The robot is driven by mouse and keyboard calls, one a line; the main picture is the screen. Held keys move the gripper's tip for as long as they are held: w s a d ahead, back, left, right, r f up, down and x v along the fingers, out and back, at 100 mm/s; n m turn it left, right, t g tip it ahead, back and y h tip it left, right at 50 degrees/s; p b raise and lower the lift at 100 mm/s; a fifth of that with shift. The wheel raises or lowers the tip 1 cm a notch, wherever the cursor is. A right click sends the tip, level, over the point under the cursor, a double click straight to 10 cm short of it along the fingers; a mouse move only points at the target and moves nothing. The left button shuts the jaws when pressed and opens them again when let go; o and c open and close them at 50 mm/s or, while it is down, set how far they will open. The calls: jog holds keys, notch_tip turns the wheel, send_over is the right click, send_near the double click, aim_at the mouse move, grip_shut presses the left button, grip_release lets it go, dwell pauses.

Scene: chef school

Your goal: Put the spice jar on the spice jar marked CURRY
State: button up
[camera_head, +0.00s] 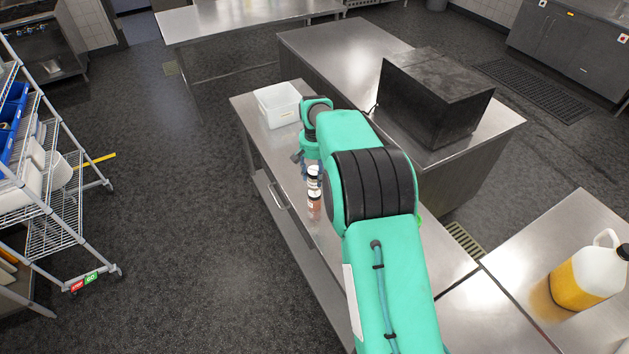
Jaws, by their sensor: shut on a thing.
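My gripper (306,163) points down over the steel counter, partly hidden behind my green arm. It is shut on a spice jar (313,184) with a pale label and a dark band. A second spice jar (314,204), with a dark top and reddish-brown contents, shows directly below it in the picture. The two jars look lined up and very close. I cannot tell whether they touch or a small gap is left. The label writing is too small to read, so I cannot confirm which is marked CURRY.
A white plastic container (279,104) stands at the counter's (253,122) far end. A black box-shaped appliance (436,98) stands to the right. A jug of yellow liquid (587,277) is at the lower right. A wire rack (62,205) stands left across open floor.

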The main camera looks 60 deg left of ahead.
aim_at(315, 181)
dwell(0.3)
jog(key=shift+f+p, duration=0.45)
jog(key=shift+f, duration=1.25)
jog(key=shift+f, duration=0.15)
jog(key=o, duration=1.2)
notch_tip(315, 181, up, 12)
jog(key=shift+r+b, duration=0.15)
jog(key=shift+b, duration=0.85)
jog(key=shift+r, duration=0.1)
